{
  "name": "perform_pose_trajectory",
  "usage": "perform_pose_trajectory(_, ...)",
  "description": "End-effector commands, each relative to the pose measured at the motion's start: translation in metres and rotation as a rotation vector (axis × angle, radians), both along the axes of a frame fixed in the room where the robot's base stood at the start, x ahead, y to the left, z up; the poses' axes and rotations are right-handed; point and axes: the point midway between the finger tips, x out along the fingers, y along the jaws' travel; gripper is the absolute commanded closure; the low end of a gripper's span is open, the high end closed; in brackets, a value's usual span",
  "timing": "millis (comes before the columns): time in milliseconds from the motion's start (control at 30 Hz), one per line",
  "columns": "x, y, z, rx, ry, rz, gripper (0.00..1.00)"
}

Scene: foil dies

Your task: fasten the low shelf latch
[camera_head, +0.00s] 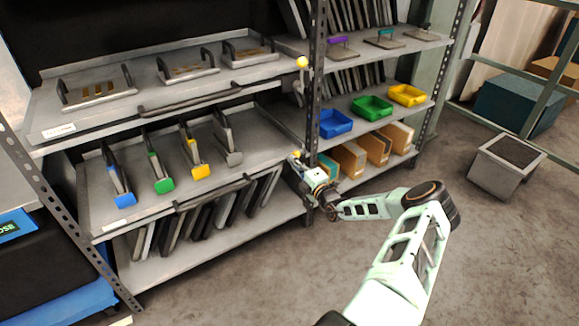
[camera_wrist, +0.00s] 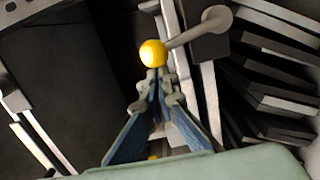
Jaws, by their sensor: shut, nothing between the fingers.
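The low shelf latch has a yellow ball knob (camera_head: 296,154) at the right front end of the lower pull-out shelf (camera_head: 100,213). In the wrist view the yellow knob (camera_wrist: 153,53) sits on a grey lever (camera_wrist: 190,36) that runs right to a round pivot. My gripper (camera_head: 299,163) is at the knob, beside the rack post. In the wrist view my gripper (camera_wrist: 158,78) has its fingertips together, with nothing between them. The knob is just beyond the tips; I cannot tell whether they touch it. My gripper hides part of the latch in the head view.
A second yellow knob (camera_head: 302,62) is at the upper shelf's right end. The perforated post (camera_head: 313,100) stands close to my gripper. The lower shelf carries several upright dies and a front handle (camera_head: 215,193). Blue, green and yellow bins (camera_head: 335,124) are to the right. The floor in front is clear.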

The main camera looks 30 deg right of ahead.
Motion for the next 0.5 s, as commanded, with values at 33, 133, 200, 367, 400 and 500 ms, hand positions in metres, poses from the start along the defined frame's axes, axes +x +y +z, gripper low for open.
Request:
perform_pose_trajectory(33, 0.000, -0.004, 0.002, 0.031, 0.000, -0.001, 1.00)
perform_pose_trajectory(133, 0.000, -0.009, 0.004, 0.093, 0.004, -0.001, 1.00)
perform_pose_trajectory(200, 0.000, -0.012, 0.005, 0.103, 0.004, 0.000, 1.00)
perform_pose_trajectory(367, 0.001, -0.017, 0.007, 0.101, 0.004, 0.001, 1.00)
perform_pose_trajectory(400, 0.001, -0.018, 0.007, 0.101, 0.004, 0.001, 1.00)
perform_pose_trajectory(500, 0.001, -0.019, 0.008, 0.101, 0.004, 0.001, 1.00)
